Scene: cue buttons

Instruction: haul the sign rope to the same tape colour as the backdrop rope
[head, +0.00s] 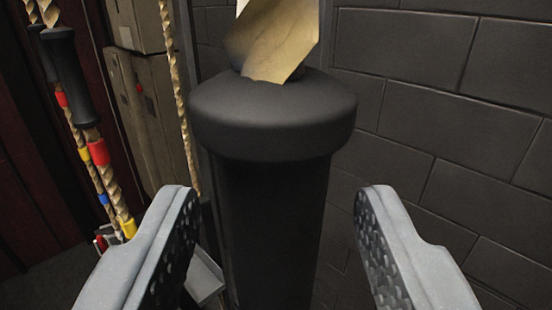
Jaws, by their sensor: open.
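A thick black grip (270,200) with a wide rounded collar stands upright close in front of me, between my open gripper's fingers (275,205). A tan twisted rope (280,40) comes out of its top. No coloured tape shows on this rope. At left hangs a rope with a black grip (70,75), with red tape (98,151) and yellow tape (128,227) below it. Behind it another rope has a dark grip (40,45) and red (62,99), yellow (84,154) and blue (103,199) tape. No label shows which rope is sign or backdrop.
A bare tan rope (178,100) hangs just left of the near grip. Brown boxes (145,120) are stacked behind it. A dark block wall (450,130) fills the right. Dark red panels (25,190) stand at far left.

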